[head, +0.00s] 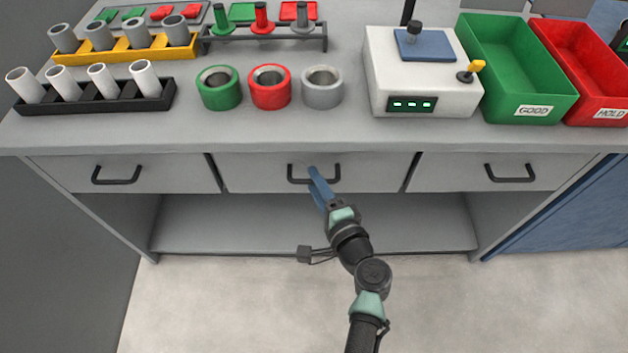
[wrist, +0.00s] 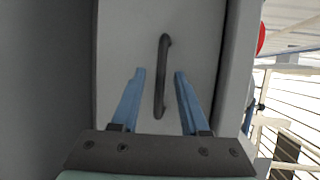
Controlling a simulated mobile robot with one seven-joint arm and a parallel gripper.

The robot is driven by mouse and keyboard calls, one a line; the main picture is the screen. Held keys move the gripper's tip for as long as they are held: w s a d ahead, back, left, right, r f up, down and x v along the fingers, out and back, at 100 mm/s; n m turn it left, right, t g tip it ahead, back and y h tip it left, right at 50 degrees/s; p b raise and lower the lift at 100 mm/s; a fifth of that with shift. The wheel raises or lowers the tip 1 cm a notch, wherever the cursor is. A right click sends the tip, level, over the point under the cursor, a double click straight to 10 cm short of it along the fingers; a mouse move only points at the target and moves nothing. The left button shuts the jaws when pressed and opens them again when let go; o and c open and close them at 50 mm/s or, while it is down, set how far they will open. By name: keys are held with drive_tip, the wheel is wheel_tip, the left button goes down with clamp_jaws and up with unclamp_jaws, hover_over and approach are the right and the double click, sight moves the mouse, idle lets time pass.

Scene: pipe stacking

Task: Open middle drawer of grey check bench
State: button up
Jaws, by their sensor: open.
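The grey check bench (head: 340,137) has three drawers side by side under its top. The middle drawer (head: 375,172) is closed, with its front flush with the others. Its dark bar handle (head: 298,180) also shows in the wrist view (wrist: 161,85). My gripper (head: 314,172) is at this handle, with blue fingers. In the wrist view my gripper (wrist: 159,72) is open, one finger on each side of the handle, with gaps on both sides. In the head view a finger hides part of the handle.
The left drawer (head: 150,180) and right drawer (head: 470,170) are closed. An open shelf (head: 230,225) lies below. On top stand pipe racks, green, red and grey rings, a white tester (head: 420,70), a green bin (head: 515,60) and a red bin (head: 590,70). The floor in front is clear.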

drive_tip(key=shift+w+a+f, duration=0.1)
drive_tip(key=shift+w+a, duration=0.15)
drive_tip(key=shift+w, duration=0.4)
clamp_jaws()
idle(1.0)
